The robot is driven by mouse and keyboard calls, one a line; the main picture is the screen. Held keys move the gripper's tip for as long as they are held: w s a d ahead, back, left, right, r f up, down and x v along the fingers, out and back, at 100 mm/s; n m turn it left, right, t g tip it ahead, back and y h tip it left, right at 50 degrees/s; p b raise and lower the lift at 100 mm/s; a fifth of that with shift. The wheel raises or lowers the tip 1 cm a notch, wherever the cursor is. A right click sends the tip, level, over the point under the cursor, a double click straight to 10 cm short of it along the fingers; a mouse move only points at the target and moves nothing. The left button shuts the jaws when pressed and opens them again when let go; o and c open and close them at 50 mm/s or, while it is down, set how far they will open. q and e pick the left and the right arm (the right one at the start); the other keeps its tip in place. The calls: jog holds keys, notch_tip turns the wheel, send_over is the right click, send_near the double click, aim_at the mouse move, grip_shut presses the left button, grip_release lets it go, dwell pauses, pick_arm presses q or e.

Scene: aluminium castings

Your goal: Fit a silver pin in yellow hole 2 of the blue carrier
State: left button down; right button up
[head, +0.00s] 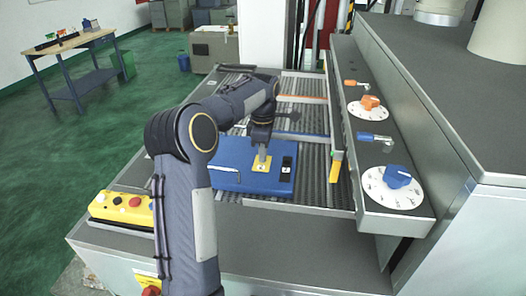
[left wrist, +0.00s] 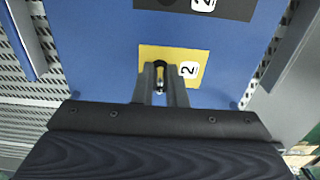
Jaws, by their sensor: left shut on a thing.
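The blue carrier (head: 228,181) lies flat on the roller conveyor. It bears a yellow plate (head: 261,169) marked 2, also in the left wrist view (left wrist: 202,57), and a black plate (head: 287,168) (left wrist: 175,6) marked 2. My left gripper (head: 262,160) points down over the yellow plate. In the left wrist view its fingers (left wrist: 160,76) are shut on a small silver pin (left wrist: 160,87). A dark spot shows at the fingertips over the yellow plate. I cannot tell whether the pin is inside the hole. My right gripper is not in view.
A sloped panel at the right has an orange knob (head: 370,102) and a blue knob (head: 397,175) on white dials. A yellow button box (head: 122,207) stands front left. A yellow-ended stop (head: 336,167) is right of the carrier. A workbench (head: 75,65) stands far left.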

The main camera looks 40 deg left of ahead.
pick_arm(q)
jog(key=shift+f, duration=0.2)
jog(key=c, duration=1.5)
grip_release()
jog(key=shift+r, duration=0.1)
